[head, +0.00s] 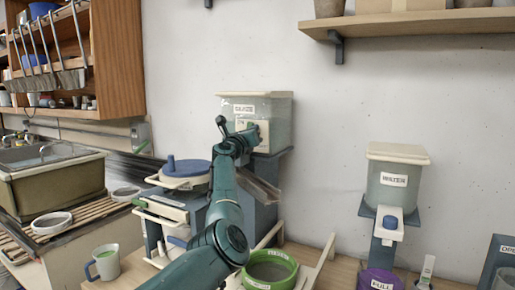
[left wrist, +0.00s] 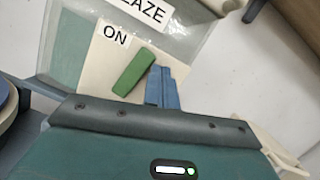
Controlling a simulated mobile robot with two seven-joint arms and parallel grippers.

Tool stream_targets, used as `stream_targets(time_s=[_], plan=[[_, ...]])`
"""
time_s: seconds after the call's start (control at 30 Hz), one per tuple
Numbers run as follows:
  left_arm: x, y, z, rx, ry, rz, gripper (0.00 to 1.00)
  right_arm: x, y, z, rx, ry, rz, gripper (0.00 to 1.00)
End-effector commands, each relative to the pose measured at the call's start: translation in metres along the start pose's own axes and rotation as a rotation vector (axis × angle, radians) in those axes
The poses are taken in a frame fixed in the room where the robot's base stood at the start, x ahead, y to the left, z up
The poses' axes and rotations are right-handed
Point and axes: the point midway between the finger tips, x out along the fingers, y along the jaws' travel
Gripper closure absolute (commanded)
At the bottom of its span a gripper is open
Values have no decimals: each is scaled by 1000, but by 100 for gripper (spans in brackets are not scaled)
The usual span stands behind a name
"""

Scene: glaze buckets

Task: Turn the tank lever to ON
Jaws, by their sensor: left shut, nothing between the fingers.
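The glaze tank (head: 277,108) is a clear box with a pale lid, standing on a blue-grey stand against the wall. In the left wrist view its front (left wrist: 72,45) carries a pale plate with an ON label (left wrist: 115,36). A green lever (left wrist: 133,71) lies slanted across that plate, just below the ON label. My left gripper (left wrist: 162,87) is shut and empty, with its blue fingers right beside the lever; I cannot tell whether they touch it. In the head view the left gripper (head: 254,130) is at the tank's front and hides the lever. My right gripper is not in view.
A green-rimmed bucket (head: 270,268) stands below my left arm. A water tank (head: 397,180) stands to the right, with a purple bucket (head: 380,280) below it. A blue-lidded bucket (head: 187,170) and a mug (head: 104,263) are at the left. A shelf (head: 400,25) hangs above.

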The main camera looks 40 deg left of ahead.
Motion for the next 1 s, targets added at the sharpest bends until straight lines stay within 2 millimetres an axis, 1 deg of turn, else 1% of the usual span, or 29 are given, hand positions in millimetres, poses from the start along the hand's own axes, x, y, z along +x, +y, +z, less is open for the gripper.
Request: stream_targets(time_s=[0.03,0.33,1.0], plan=[[1,0,4,-28,-1,7,100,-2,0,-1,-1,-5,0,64],[2,3,5,-108,-1,28,100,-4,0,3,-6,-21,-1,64],[2,3,4,-118,-1,30,100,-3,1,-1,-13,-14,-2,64]])
